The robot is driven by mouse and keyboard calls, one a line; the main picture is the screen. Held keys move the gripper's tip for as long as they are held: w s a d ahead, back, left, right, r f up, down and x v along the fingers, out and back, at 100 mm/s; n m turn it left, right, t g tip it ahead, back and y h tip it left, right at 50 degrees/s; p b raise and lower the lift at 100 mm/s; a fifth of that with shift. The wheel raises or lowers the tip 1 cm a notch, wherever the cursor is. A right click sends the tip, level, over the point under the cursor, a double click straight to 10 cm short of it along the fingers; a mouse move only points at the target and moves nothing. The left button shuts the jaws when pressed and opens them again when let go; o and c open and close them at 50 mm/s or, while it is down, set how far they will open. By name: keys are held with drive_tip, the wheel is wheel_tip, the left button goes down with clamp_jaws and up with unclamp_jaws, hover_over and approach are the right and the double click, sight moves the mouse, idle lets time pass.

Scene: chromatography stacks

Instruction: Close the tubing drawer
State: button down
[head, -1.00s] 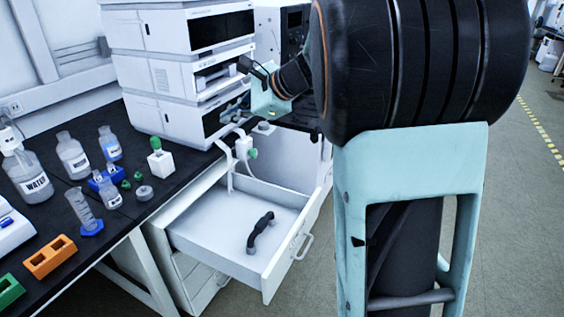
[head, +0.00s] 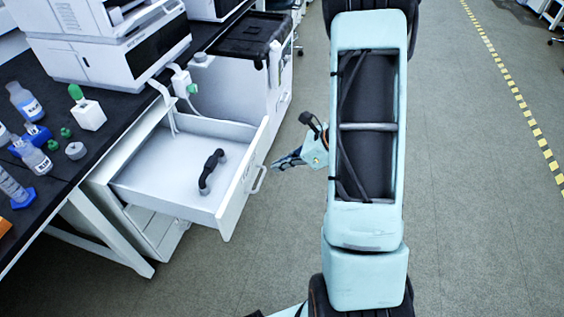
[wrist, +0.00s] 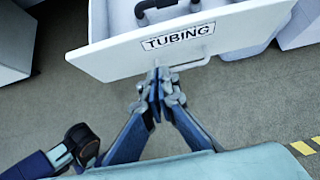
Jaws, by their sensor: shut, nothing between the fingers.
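The tubing drawer (head: 150,183) is pulled open from the white cabinet under the bench. A dark curved piece (head: 210,172) lies inside it. In the wrist view its front panel (wrist: 115,60) carries a "TUBING" label (wrist: 178,36), with a handle (wrist: 190,62) below the label. My gripper (head: 275,165) is shut and empty, just right of the drawer's handle (head: 259,179) in the head view. In the wrist view my gripper (wrist: 160,76) points at the panel's lower middle, by the handle. I cannot tell whether it touches.
Bottles, a white block with a green cap (head: 88,113) and instruments (head: 110,45) stand on the black bench (head: 125,98). White tubing (head: 172,110) hangs at the drawer's back. A white cabinet with a black top (head: 232,85) stands behind. The floor to the right is clear.

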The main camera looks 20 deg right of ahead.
sight(245, 173)
drive_tip(key=w+a+f, duration=0.1)
drive_tip(key=a, duration=0.1)
drive_tip(key=w+a+f, duration=0.2)
drive_tip(key=w+a+f+b, duration=0.1)
drive_tip(key=a, duration=0.1)
drive_tip(key=shift+w+a+f, duration=0.1)
drive_tip(key=shift+w+f, duration=0.1)
drive_tip(key=shift+w, duration=0.05)
drive_tip(key=shift+w+a, duration=0.3)
